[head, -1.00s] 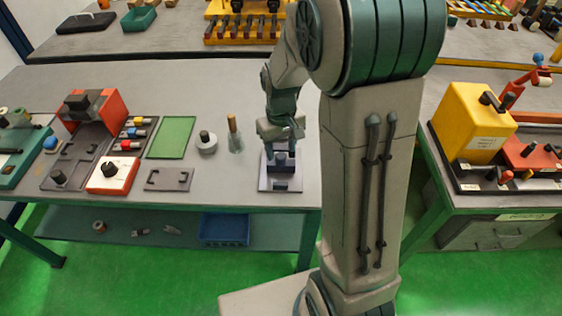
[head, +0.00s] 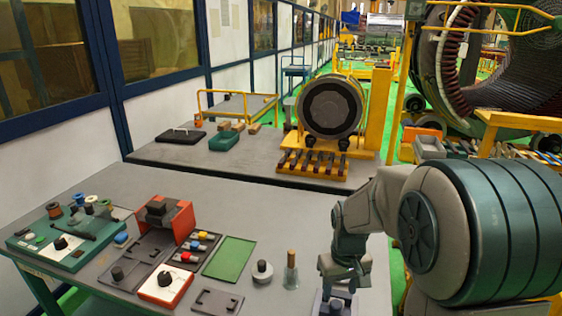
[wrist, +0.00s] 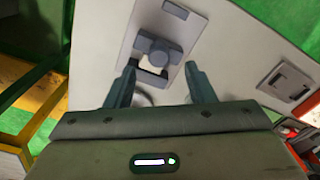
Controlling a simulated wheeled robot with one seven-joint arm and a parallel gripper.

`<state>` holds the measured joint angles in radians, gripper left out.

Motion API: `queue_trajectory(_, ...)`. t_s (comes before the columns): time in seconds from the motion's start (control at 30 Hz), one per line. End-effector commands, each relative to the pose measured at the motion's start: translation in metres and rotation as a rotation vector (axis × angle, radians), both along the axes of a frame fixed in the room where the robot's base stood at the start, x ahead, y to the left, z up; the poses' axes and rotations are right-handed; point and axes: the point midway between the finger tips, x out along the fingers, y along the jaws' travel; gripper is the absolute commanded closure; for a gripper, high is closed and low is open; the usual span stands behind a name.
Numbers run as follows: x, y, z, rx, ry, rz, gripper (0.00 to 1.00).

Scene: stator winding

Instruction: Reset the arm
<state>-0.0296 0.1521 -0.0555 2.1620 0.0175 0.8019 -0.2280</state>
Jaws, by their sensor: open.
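My gripper (head: 340,286) hangs at the end of my arm, low on the right side of the near table in the head view. In the wrist view my gripper (wrist: 160,85) is open, with its two dark fingers apart and nothing between them touching. A dark block with a raised grip (wrist: 157,55) stands on a pale plate (wrist: 182,22) ahead of the fingers. In the head view the block (head: 334,305) is cut by the bottom edge and partly hidden under my gripper.
The near table (head: 300,215) holds a green tray (head: 230,258), a red-and-white box with a knob (head: 165,285), an orange fixture (head: 165,217) and a glass bottle with a wooden stopper (head: 291,270). A second table with a large round motor (head: 331,106) stands behind.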

Motion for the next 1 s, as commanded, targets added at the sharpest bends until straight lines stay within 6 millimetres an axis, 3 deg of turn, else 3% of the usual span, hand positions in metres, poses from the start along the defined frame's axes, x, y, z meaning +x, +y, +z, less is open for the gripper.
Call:
queue_trajectory(0.1,-0.022,0.002,0.028,0.006,-0.048,-0.028,0.51)
queue_trajectory(0.3,-0.068,0.004,0.064,0.014,-0.123,-0.08,0.51)
queue_trajectory(0.6,-0.132,0.007,0.091,0.022,-0.222,-0.152,0.51)
queue_trajectory(0.8,-0.153,0.008,0.094,0.025,-0.252,-0.177,0.51)
queue_trajectory(1.0,-0.155,0.008,0.094,0.026,-0.256,-0.182,0.51)
